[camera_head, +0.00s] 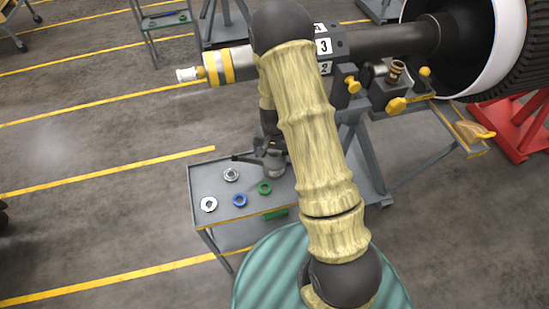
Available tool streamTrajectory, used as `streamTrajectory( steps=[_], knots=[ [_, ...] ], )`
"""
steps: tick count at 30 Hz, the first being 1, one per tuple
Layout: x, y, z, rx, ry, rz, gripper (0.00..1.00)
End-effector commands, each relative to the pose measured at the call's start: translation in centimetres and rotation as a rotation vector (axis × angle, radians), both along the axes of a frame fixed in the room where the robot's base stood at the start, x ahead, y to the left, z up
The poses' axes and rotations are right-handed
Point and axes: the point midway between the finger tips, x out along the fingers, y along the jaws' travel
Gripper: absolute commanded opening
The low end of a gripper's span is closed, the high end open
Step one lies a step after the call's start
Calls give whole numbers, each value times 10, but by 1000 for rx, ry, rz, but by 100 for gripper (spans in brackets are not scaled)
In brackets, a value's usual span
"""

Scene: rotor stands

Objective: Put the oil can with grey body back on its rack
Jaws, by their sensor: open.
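What looks like the grey oil can (274,168) stands on the top of the grey cart (214,173), towards its back right, with a dark spout pointing left. My gripper (268,146) is at the can's upper part, just above or around it. It is open. My arm hides part of the gripper and the right side of the cart. I cannot tell whether the fingers touch the can. I cannot clearly make out the can's rack.
Metal rings, a blue ring (240,200) and a green ring (265,188) lie on the cart. A rotor stand (363,150) with yellow knobs and a shaft (390,40) stands behind. A brass-coloured item (396,70) sits on it. Floor left of the cart is clear.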

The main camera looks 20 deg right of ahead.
Motion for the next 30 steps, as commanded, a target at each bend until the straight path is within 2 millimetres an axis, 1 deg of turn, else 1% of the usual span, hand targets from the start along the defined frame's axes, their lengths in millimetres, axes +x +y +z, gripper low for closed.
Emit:
streamTrajectory(
  steps=[1,9,12,15,19,30],
  knots=[
    [1,0,9,-1,-5,1,93],
    [1,0,55,0,-4,0,93],
    [0,0,70,0,-4,0,93],
    [0,0,81,0,-2,-2,93],
    [0,0,86,0,0,-2,93],
    [0,0,86,0,0,-2,93]
  ],
)
